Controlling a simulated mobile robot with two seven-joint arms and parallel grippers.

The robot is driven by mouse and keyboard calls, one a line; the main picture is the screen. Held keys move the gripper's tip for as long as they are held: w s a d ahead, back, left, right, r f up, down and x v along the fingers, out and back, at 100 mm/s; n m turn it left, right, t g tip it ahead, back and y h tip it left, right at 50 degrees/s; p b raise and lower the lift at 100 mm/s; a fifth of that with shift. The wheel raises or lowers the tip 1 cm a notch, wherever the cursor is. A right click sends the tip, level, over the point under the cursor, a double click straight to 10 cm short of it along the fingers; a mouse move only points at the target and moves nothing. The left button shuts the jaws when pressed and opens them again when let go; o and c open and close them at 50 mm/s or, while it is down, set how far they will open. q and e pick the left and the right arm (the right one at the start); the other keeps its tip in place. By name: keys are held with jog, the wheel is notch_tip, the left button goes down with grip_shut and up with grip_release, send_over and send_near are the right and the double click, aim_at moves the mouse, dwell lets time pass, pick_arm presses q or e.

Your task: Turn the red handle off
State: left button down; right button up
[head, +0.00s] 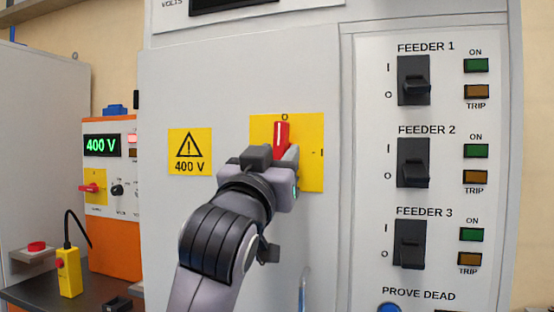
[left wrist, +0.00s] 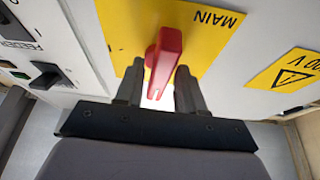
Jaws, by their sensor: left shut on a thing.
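The red handle (head: 281,136) is on a yellow plate (head: 311,165) on the grey cabinet front. In the head view it stands about upright, under the O mark at the plate's top; an I mark is at the right. My left gripper (head: 284,155) is at the handle and covers its lower part. In the left wrist view the red handle (left wrist: 163,62) lies between the two fingers of my left gripper (left wrist: 160,90), which are shut on it. The plate there reads MAIN, upside down. My right gripper is in neither view.
A yellow 400 V warning sign (head: 190,151) is left of the plate. A panel at right has three black feeder switches, the top one (head: 414,80) included. An orange 400 V unit (head: 113,245) and a yellow box with a red button (head: 69,272) stand at left.

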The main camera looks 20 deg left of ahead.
pick_arm(q)
jog(key=shift+r+n, duration=0.2)
jog(key=shift+n, duration=0.4)
jog(key=c, duration=1)
grip_release()
jog(key=shift+f, duration=0.1)
jog(key=shift+s+f, duration=0.25)
jog(key=shift+s, duration=0.15)
jog(key=b+v, duration=0.1)
jog(key=v, duration=0.5)
